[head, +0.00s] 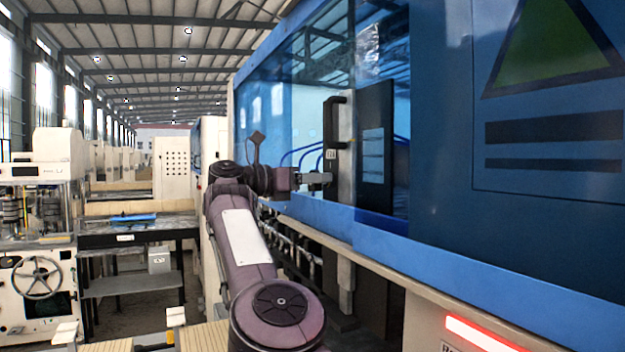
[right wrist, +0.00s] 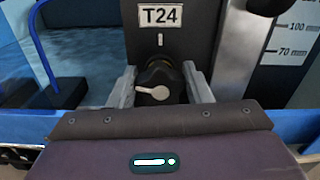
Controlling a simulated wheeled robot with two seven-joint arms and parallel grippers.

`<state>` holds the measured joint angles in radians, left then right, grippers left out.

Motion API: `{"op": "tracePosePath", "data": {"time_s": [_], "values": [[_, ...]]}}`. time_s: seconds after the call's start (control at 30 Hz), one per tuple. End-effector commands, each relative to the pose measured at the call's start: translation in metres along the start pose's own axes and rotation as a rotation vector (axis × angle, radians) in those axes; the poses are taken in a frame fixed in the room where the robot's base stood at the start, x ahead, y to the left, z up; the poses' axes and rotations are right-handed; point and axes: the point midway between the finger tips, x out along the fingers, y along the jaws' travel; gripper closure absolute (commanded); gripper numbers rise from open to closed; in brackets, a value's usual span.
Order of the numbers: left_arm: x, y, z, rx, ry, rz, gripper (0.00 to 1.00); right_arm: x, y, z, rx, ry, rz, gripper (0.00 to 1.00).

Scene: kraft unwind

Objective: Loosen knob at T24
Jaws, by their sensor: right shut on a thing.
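The knob (right wrist: 158,84) is black with a pale pointer and sits on a dark panel below the label T24 (right wrist: 160,16) in the right wrist view. Its pointer lies roughly level, toward the left. My right gripper (right wrist: 160,92) has one finger on each side of the knob and is shut on it. In the head view my right gripper (head: 318,180) reaches to the machine's window opening, and the knob itself cannot be made out there. My left gripper is not in view.
A black door handle (head: 334,122) and a dark panel (head: 376,145) stand close by the right gripper. A blue ledge (head: 330,215) runs below it. In the right wrist view a scale plate (right wrist: 283,50) is at the right and a blue hose (right wrist: 42,45) at the left.

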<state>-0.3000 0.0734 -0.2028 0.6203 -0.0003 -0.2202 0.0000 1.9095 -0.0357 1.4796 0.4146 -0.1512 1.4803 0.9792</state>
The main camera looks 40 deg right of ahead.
Motion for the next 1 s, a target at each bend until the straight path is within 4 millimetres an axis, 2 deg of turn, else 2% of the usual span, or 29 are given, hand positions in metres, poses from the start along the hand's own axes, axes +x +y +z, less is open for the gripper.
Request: {"op": "tracePosePath", "data": {"time_s": [0.6,1.0], "values": [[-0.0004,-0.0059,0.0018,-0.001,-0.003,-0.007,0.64,0.0018,0.0024,0.0022,-0.508,-0.002,-0.001,0.78],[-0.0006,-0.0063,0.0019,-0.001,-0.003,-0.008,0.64,0.0022,0.0030,0.0025,-0.657,-0.003,-0.001,0.78]]}}
